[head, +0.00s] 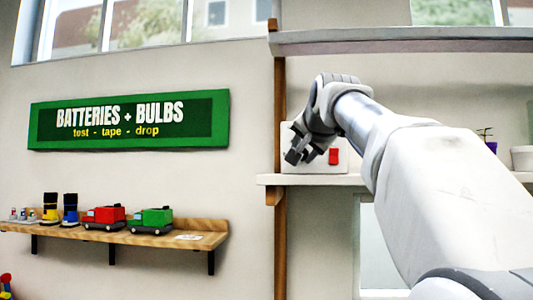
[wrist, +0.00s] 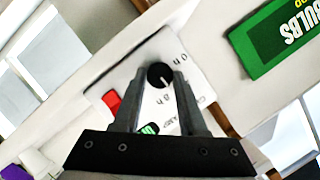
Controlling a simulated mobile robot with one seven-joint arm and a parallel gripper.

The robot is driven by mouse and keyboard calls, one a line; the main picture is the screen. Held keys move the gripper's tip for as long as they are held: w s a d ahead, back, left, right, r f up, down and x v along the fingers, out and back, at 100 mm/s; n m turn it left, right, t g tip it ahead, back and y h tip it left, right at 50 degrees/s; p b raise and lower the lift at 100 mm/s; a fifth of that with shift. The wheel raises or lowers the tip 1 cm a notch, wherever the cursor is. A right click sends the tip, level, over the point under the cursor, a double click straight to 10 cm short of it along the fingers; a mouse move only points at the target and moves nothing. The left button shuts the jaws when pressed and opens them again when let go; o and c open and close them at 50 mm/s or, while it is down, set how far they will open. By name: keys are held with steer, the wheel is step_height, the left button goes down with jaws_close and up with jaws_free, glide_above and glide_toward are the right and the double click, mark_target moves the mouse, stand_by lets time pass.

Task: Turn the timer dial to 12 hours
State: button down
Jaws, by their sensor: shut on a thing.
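The timer is a white box (head: 340,164) on the shelf in the head view, with a red switch (head: 333,156) on its front. In the wrist view its white face (wrist: 200,80) appears rotated. The round black dial (wrist: 159,73) has a white pointer line directed down and slightly right in that picture, with printed hour marks around it. A small green display (wrist: 150,128) shows between my fingers. My gripper (head: 295,156) is at the left part of the box. In the wrist view my gripper (wrist: 160,74) is shut on the dial, one finger on each side.
The timer stands on a white shelf (head: 315,180) with another shelf (head: 400,40) above it. A green sign (head: 128,119) hangs on the left wall. A wooden shelf (head: 205,239) below it holds toy trucks and boots. A white pot (head: 522,158) stands at the right.

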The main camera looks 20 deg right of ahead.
steer(key=shift+f+m, duration=0.1)
steer(key=shift+m, duration=0.2)
stand_by(0.4)
steer(key=shift+c, duration=2.3)
jaws_free()
steer(key=b+v, duration=0.2)
steer(key=v, duration=1.5)
steer(key=shift+s, duration=0.25)
steer(key=shift+d, duration=0.15)
